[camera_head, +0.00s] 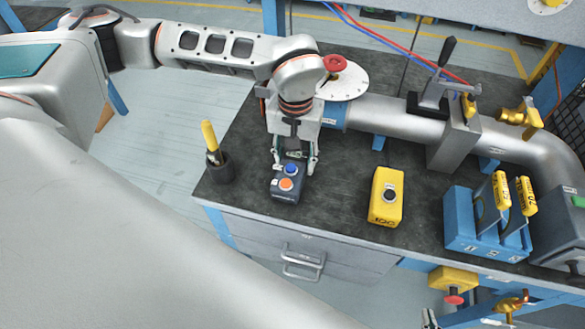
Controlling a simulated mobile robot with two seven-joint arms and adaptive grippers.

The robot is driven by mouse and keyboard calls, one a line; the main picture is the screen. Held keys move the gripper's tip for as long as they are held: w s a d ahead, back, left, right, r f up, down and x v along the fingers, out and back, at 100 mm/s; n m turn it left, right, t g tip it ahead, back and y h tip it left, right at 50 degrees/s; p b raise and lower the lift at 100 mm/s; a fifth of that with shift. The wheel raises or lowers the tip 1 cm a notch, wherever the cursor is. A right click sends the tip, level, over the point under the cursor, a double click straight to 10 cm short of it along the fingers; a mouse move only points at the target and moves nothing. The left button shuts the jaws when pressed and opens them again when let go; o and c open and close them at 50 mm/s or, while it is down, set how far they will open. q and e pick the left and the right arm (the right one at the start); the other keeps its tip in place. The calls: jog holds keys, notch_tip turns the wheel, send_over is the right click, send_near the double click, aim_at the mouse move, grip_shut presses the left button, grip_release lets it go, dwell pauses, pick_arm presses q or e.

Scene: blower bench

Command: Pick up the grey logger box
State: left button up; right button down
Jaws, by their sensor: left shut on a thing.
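The grey logger box (284,196) is a small dark grey box with a blue and an orange button on top, near the front edge of the dark bench top. My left gripper (294,170) reaches down over it from behind and is shut on it, with a finger on each side of its rear part. I cannot tell whether the box touches the bench or is slightly raised. A small part of what looks like my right gripper (430,319) shows at the bottom edge, below the bench. Its jaws are mostly cut off by the frame.
A black cup (221,172) with a yellow marker stands left of the box. A yellow device (386,197) stands to the right, then a blue rack (460,222) with yellow-tagged items. A silver pipe (385,116) with a lever valve runs behind. Bare bench lies between box and yellow device.

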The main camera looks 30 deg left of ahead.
pick_arm(q)
jog(key=shift+r, duration=0.2)
notch_tip(320, 180, up, 20)
jog(key=p, duration=0.2)
jog(key=shift+f, duration=0.2)
jog(key=shift+f+b, duration=0.4)
jog(key=shift+f, duration=1.05)
dwell(0.5)
jog(key=shift+f+b, duration=1.4)
jog(key=shift+f, duration=2.7)
dwell(0.5)
